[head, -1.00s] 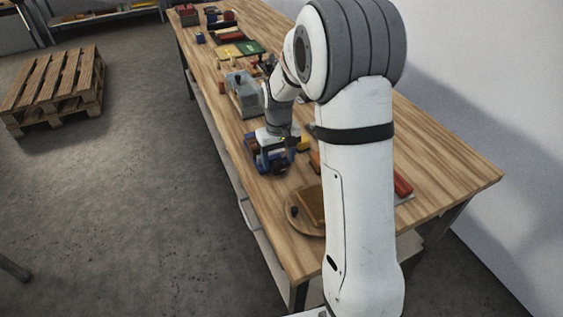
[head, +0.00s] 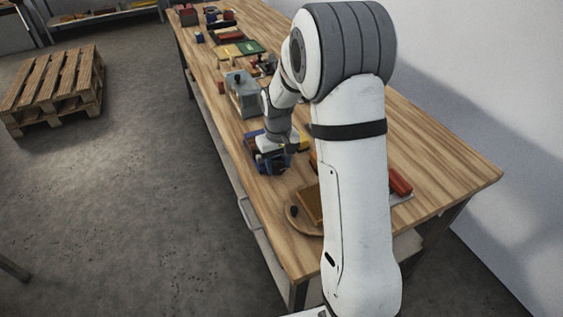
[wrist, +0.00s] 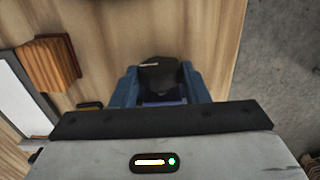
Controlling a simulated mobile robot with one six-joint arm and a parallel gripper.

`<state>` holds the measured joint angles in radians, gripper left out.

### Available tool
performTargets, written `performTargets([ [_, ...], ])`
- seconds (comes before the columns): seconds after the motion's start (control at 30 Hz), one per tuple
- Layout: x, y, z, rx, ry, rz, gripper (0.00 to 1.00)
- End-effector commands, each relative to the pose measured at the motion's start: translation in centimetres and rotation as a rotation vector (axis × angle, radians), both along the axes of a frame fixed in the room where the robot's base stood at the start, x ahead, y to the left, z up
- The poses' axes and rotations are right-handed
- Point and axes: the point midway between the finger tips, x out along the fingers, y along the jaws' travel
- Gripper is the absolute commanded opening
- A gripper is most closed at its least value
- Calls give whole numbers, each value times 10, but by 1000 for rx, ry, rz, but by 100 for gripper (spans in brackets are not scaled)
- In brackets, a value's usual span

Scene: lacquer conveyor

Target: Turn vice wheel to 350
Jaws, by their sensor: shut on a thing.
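My gripper (head: 270,163) is low over the near left part of the wooden bench, with its blue fingers pointing down. In the wrist view its two blue fingers (wrist: 158,85) close on the sides of a dark, rounded piece. That piece, which looks like the vice wheel (wrist: 160,72), has a small pale mark on it. No scale or number can be read on it. The vice body is mostly hidden under my gripper, and I cannot make out its shape.
A grey box with a black knob (head: 243,95) stands just behind my gripper. A round wooden board (head: 293,222) with a brown block and a red cylinder (head: 400,182) lie nearer. An orange-brown ribbed block (wrist: 50,62) is left in the wrist view. Bench edge and floor lie at right there.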

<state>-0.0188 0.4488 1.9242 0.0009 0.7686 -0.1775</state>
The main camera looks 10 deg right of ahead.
Motion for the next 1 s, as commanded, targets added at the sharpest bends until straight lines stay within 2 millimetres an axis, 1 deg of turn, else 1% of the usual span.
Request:
performTargets([
  [0.03,0,0,0,0,0,0,18],
  [0.07,0,-12,0,0,0,-3,20],
  [0.1,0,-8,0,0,0,-1,19],
  [0.2,0,-6,0,7,0,-3,18],
  [0.47,1,-7,0,101,20,-9,18],
  [1.0,3,-15,-7,540,103,-6,18],
])
